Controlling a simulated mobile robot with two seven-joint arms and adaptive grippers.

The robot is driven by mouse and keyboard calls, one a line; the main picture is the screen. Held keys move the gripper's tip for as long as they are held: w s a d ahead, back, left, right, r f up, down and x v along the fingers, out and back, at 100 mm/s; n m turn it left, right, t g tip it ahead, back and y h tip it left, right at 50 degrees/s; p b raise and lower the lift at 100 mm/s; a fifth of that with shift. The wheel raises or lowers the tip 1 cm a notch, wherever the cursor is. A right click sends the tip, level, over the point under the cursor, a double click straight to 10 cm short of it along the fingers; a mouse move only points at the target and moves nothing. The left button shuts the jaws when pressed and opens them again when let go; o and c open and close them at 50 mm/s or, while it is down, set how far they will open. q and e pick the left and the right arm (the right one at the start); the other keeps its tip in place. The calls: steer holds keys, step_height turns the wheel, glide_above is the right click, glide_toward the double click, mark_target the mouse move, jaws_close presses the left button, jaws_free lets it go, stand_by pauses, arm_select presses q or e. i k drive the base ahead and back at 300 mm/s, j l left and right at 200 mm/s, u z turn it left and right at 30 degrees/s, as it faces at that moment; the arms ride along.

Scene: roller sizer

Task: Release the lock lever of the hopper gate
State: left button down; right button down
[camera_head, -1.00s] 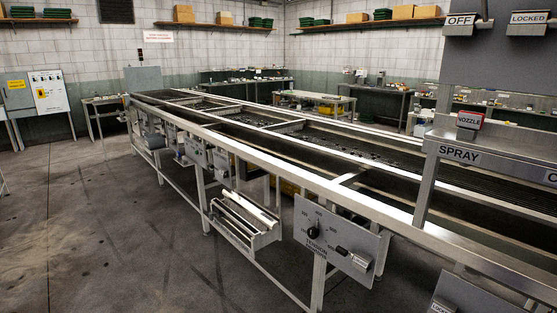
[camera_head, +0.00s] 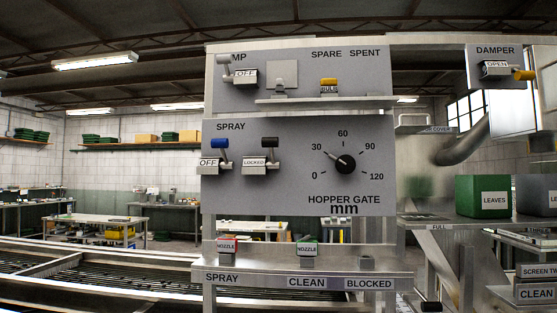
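The hopper gate dial (camera_head: 345,162) is a black knob on a grey panel, marked from 0 to 120, with "HOPPER GATE mm" below it. Its pointer is near 30. Left of the dial, a lever with a black grip (camera_head: 270,143) stands up from a small block whose label (camera_head: 254,162) reads "LOCKED". Left of that is the spray lever with a blue grip (camera_head: 219,143), labelled "OFF". Neither of my grippers is in view.
Above is a panel with another "OFF" lever (camera_head: 229,69) and a yellow-topped bulb (camera_head: 328,85) on a ledge. A shelf below holds two nozzles (camera_head: 228,246). A damper lever with a yellow grip (camera_head: 524,75) and a green leaves bin (camera_head: 483,197) are at right.

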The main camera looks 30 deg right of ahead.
mark_target(270, 144)
steer(key=z, duration=1.05)
steer(key=u, duration=0.2)
steer(key=k+l, duration=0.05)
